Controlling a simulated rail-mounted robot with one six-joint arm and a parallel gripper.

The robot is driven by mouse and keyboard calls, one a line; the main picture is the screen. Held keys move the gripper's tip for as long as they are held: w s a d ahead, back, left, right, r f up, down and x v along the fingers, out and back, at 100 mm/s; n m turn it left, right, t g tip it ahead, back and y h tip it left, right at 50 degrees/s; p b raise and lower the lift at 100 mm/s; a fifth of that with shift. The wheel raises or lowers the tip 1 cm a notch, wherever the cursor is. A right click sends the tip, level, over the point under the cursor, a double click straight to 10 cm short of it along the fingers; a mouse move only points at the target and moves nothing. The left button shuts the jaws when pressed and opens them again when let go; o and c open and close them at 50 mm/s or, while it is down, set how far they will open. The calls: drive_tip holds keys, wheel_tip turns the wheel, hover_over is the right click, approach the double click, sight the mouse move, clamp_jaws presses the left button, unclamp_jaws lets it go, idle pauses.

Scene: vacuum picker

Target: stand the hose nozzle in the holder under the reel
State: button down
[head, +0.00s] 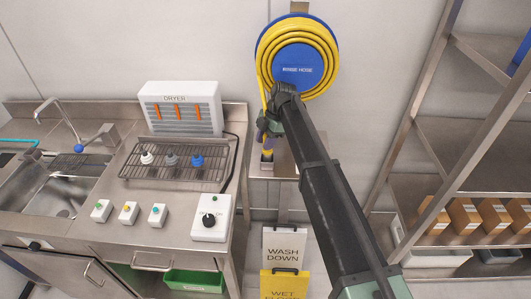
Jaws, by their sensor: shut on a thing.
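The hose reel (299,70), blue with coiled yellow hose, hangs on the wall at upper middle. The yellow hose runs down its left side to my gripper (267,133). My gripper is below the reel, shut on the hose nozzle (267,149), of which a dark purple-grey and yellow part shows below the jaws. The nozzle looks roughly upright. A small grey holder (267,168) is directly beneath it at the steel bracket. My arm and gripper hide part of the nozzle. I cannot tell whether its tip is inside the holder or just above it.
A steel counter with a dryer (180,108), a wire rack (172,178) and a sink (42,172) is at left. Steel shelving (440,180) with cardboard boxes (464,217) is at right. Floor signs (284,247) stand below the bracket.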

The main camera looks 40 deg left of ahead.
wheel_tip(320, 180, down, 3)
drive_tip(key=shift+r+b, duration=0.15)
drive_tip(key=shift+b, duration=0.3)
drive_tip(key=shift+r+p, duration=0.3)
drive_tip(key=shift+r, duration=0.05)
drive_tip(key=shift+f, duration=0.25)
drive_tip(key=c, duration=0.8)
unclamp_jaws()
drive_tip(key=shift+o, duration=0.2)
drive_tip(key=p+v, duration=1.1)
drive_tip(key=v, duration=0.1)
drive_tip(key=shift+r, duration=0.25)
